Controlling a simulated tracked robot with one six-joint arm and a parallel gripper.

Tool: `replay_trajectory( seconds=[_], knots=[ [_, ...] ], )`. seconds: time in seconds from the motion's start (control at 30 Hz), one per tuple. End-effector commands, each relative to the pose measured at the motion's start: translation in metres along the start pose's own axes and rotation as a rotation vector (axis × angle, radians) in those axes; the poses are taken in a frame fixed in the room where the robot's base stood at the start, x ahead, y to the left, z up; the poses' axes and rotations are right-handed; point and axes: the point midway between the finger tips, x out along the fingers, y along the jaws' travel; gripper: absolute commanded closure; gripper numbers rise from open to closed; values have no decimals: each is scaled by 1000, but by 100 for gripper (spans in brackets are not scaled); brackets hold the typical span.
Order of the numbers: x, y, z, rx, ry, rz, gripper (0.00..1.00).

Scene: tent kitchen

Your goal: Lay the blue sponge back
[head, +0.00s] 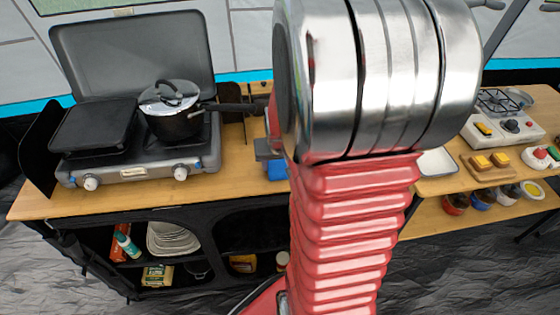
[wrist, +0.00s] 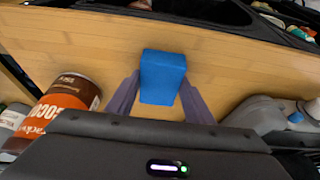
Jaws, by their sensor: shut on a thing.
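The blue sponge (wrist: 162,77) is a plain blue block in the middle of the wrist view. My gripper (wrist: 160,92) is shut on it, with one grey-purple finger at each side. Bare wooden worktop shows around the sponge; I cannot tell whether it touches the wood. In the head view my red and silver arm hides most of the gripper. A blue patch (head: 277,171) shows just left of the arm, and I cannot tell whether it is the sponge.
A stove (head: 140,150) with a lidded black pot (head: 173,122) stands on the left of the worktop. Yellow blocks lie on a board (head: 490,174) at right.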

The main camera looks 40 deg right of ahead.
Motion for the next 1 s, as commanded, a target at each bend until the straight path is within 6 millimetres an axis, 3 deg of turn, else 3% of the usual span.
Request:
replay_trajectory(
  seconds=[0.27,0.3,0.53,1.0],
  knots=[
    [2,0,1,-1,-1,0,71],
    [2,0,1,-1,0,0,50],
    [2,-1,1,-1,0,-1,34],
    [-8,-1,-1,-2,2,-1,34]
  ],
)
